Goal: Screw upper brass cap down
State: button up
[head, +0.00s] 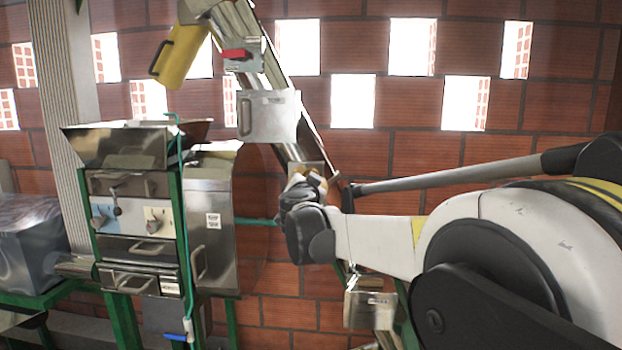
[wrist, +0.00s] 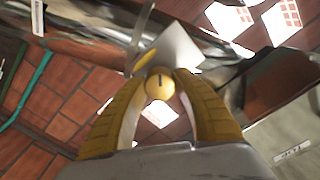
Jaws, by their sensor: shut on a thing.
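In the wrist view, a round brass cap (wrist: 160,84) with a dark slot line sits between the fingertips of my gripper (wrist: 160,78). The two yellow fingers are shut on it from both sides. A pale metal plate (wrist: 178,48) lies just behind the cap. In the head view, my gripper (head: 308,185) is at the inclined metal elevator, on its middle part, below a steel box. The cap itself cannot be made out there, as my wrist hides it.
The steel elevator chute (head: 268,62) slants up to the left, with a steel box (head: 268,116) and a yellow-lidded opening (head: 180,52) above. A steel pulper (head: 135,190) on a green frame stands left. A lower steel box (head: 369,308) hangs below my arm. A brick wall is behind.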

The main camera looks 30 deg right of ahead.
jog(key=shift+f, duration=0.1)
jog(key=o, duration=1.2)
jog(key=v, duration=1.2)
